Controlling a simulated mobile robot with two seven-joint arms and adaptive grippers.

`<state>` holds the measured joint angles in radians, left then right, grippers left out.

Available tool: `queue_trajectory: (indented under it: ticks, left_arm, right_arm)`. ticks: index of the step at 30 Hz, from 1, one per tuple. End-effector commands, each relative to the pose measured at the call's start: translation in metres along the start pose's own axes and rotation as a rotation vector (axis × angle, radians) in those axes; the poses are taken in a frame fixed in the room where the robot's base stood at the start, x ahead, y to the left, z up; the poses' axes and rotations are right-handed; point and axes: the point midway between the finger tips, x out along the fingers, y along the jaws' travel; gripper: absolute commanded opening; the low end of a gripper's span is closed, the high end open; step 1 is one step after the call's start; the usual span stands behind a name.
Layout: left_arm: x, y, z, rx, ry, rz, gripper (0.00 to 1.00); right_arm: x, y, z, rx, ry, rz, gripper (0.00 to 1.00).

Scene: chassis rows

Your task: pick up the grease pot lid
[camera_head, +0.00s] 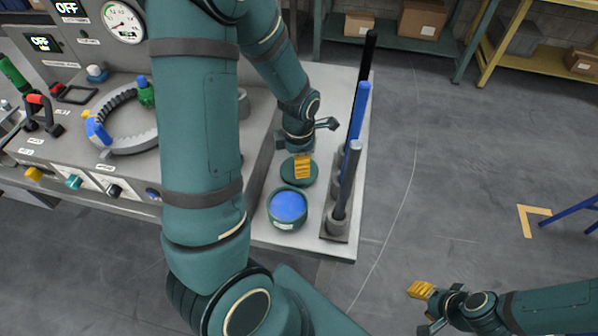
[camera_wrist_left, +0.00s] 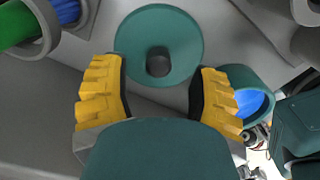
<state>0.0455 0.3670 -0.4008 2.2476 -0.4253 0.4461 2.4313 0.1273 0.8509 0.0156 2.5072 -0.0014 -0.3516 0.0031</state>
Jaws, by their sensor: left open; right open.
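The grease pot lid (camera_head: 291,178) is a flat teal disc lying on the light bench top, just behind the grease pot. In the left wrist view the lid (camera_wrist_left: 185,40) shows a dark round knob (camera_wrist_left: 158,62) at its middle. The teal grease pot (camera_head: 287,223) stands open with blue grease in it; it also shows in the left wrist view (camera_wrist_left: 235,76), partly behind a finger. My left gripper (camera_head: 304,166) is open over the lid. Its yellow fingertips (camera_wrist_left: 158,80) are apart on either side, with the knob between them in the picture. My right gripper (camera_head: 425,308) is open and empty, over the floor.
A rack (camera_head: 334,237) with upright black, blue and grey rods stands close to the right of the lid and pot. A control panel with a pressure gauge (camera_head: 122,21) and a toothed ring (camera_head: 136,141) lie to the left.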

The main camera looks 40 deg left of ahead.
Motion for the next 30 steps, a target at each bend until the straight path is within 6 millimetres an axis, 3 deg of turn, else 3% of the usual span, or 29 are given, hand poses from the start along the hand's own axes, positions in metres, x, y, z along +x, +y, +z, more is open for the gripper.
queue_trajectory:
  ticks: [1,6,15,20,30]
  left_arm:
    - [0.012,0.001,-0.001,0.0,0.002,-0.002,0.61]
    - [0.028,0.001,0.0,0.0,0.001,-0.001,0.61]
    - [0.029,0.001,0.0,0.001,0.0,0.0,0.59]
    - [0.029,0.001,0.0,0.001,0.0,0.0,0.03]
    - [0.029,0.001,0.0,0.001,0.0,0.0,0.0]
  right_arm:
    - [0.005,0.002,0.0,0.0,0.002,0.0,0.44]
    - [0.009,0.003,-0.001,0.0,0.004,0.0,0.44]
    - [0.009,0.003,-0.001,0.0,0.005,0.0,0.44]
    - [0.009,0.003,-0.001,0.0,0.005,0.0,0.44]
    - [0.009,0.003,-0.001,0.0,0.005,0.0,0.44]
